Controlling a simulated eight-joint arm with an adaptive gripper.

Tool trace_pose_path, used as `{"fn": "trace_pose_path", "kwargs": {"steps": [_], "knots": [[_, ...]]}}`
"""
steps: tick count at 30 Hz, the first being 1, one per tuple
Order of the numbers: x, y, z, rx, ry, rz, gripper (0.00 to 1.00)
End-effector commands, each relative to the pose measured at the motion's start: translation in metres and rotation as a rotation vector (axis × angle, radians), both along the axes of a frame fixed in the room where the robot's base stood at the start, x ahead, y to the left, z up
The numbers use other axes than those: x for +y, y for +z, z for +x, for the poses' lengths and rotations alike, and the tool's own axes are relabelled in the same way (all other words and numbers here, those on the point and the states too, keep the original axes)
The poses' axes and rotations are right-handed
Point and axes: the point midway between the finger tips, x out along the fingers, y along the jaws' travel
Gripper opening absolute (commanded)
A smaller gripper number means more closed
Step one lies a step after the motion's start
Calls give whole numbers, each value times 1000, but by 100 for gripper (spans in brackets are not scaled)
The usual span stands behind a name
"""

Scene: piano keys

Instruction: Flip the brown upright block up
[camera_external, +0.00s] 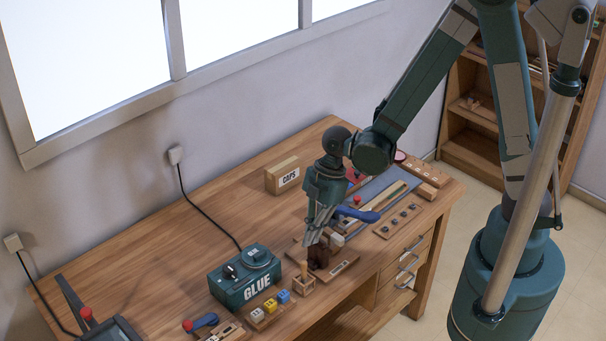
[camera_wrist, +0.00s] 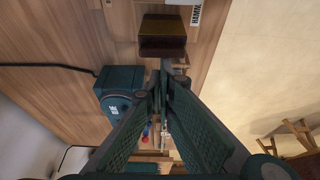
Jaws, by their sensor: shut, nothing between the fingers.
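The dark brown block (camera_external: 318,257) stands on a wooden board (camera_external: 345,264) near the front edge of the workbench. In the wrist view the brown block (camera_wrist: 162,34) lies just beyond the fingertips, showing a lighter brown face and a darker side. My gripper (camera_external: 311,240) points down at the block and partly covers it in the external view. Its fingers meet at the tips in the wrist view (camera_wrist: 162,77), with nothing held. I cannot tell whether the fingertips touch the block.
A green GLUE box (camera_external: 246,277) stands left of the block. A small wooden holder (camera_external: 303,286) and colored cubes (camera_external: 270,305) are in front. A blue-handled tool (camera_external: 358,214) and a knobbed board (camera_external: 398,220) lie right. The CAPS box (camera_external: 283,176) stands behind; the bench's back left is clear.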

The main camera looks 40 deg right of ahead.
Motion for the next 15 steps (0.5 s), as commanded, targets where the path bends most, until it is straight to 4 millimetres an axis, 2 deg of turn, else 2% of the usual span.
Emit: {"fn": "trace_pose_path", "kwargs": {"steps": [15], "knots": [[-39,-1,0,0,-1,0,0]]}}
